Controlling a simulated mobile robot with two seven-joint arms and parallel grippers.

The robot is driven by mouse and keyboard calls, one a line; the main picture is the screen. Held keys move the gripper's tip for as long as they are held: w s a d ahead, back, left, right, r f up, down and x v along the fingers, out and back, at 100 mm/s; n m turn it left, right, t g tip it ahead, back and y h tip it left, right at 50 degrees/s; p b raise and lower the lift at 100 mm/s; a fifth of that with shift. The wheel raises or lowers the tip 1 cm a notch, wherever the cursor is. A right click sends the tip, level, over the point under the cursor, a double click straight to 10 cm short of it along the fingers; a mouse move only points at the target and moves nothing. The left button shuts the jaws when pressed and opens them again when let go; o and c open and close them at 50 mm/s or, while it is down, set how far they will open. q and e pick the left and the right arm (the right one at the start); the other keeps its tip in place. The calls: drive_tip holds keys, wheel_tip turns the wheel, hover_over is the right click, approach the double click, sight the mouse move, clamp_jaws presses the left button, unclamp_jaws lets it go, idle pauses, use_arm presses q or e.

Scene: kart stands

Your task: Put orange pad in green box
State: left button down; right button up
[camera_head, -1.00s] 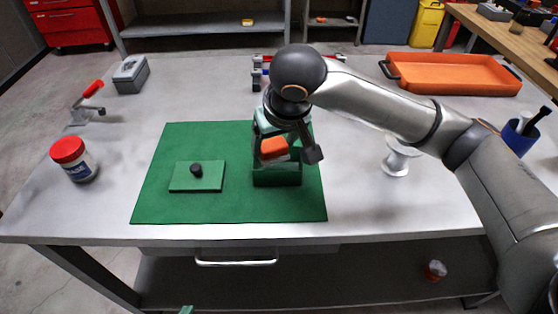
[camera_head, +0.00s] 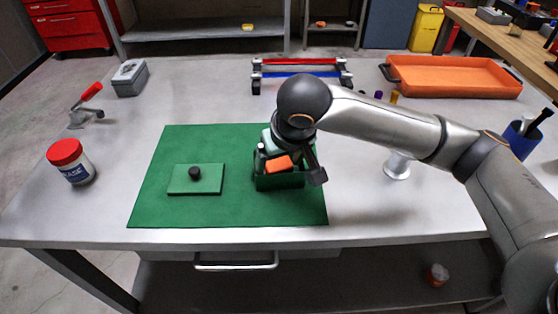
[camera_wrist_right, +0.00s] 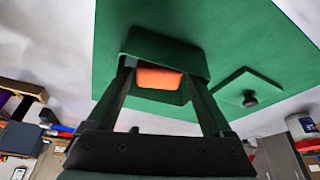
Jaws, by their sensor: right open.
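The orange pad (camera_head: 278,164) shows at the open top of the green box (camera_head: 282,182), on the right part of the green mat (camera_head: 240,211). In the right wrist view the pad (camera_wrist_right: 158,78) lies within the walls of the green box (camera_wrist_right: 165,48); whether it rests on the bottom is not clear. My right gripper (camera_head: 275,157) is over the box, with its fingers (camera_wrist_right: 158,72) reaching down at either side of the pad. They are open. The flat green lid (camera_head: 196,180) with a black knob lies on the mat to the left. My left gripper is not in view.
A white jar with a red lid (camera_head: 71,161) and a red-handled clamp (camera_head: 87,106) stand at the left. A grey box (camera_head: 130,78), a rack with red and blue bars (camera_head: 301,73) and an orange tray (camera_head: 453,76) are farther back. A white spool (camera_head: 397,166) stands right of the mat.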

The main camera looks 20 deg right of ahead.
use_arm(q)
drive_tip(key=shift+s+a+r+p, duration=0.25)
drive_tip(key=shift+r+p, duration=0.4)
drive_tip(key=shift+p, duration=0.55)
use_arm(e)
drive_tip(key=v, duration=1.1)
drive_tip(key=shift+r, duration=0.3)
